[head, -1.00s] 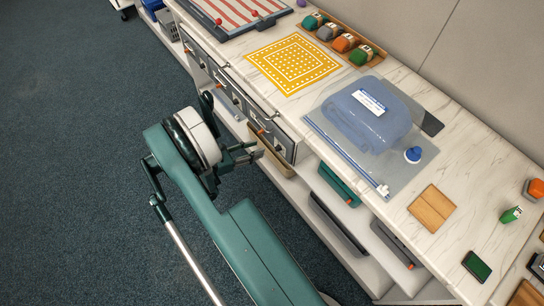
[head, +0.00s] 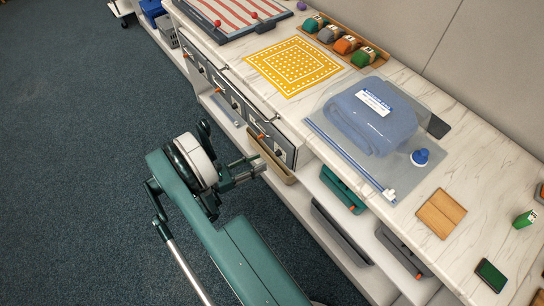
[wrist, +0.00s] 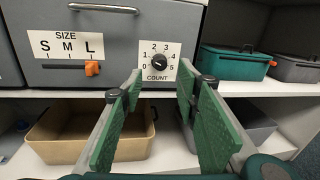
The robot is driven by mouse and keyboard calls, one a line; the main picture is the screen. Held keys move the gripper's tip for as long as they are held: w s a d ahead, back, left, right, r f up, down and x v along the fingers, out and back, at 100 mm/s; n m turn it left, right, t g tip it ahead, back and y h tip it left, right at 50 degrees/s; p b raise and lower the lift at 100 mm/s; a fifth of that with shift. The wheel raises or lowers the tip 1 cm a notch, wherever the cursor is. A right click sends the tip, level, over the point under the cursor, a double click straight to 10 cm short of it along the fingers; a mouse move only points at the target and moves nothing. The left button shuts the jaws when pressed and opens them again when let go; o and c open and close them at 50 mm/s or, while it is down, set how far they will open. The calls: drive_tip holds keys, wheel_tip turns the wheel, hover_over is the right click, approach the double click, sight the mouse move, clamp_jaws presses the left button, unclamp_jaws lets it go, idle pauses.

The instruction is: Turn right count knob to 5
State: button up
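The black round count knob (wrist: 158,65) sits on a white COUNT plate (wrist: 155,84), numbered 0 to 5, on the grey drawer front. I cannot tell for certain which number it points to. The same knob shows small in the head view (head: 283,156) on the rightmost drawer. My gripper (wrist: 165,78) is open and empty, its two green pads apart. The knob shows between the pads, ahead of the fingertips and apparently not touched. In the head view my gripper (head: 258,165) is just in front of the drawer row.
Left of the knob is a SIZE slider with an orange handle (wrist: 92,68), by the L. A metal drawer handle (wrist: 103,8) is above. A tan bin (wrist: 75,135) stands on the shelf below. A teal case (wrist: 235,63) is at right. The carpet (head: 80,150) is clear.

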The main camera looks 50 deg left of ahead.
sight(278, 153)
drive_tip(key=w+d+b, duration=0.1)
drive_tip(key=w, duration=0.6)
drive_tip(key=shift+w+d+b, duration=0.15)
drive_tip(key=shift+b, duration=0.2)
drive_tip(key=c, duration=0.9)
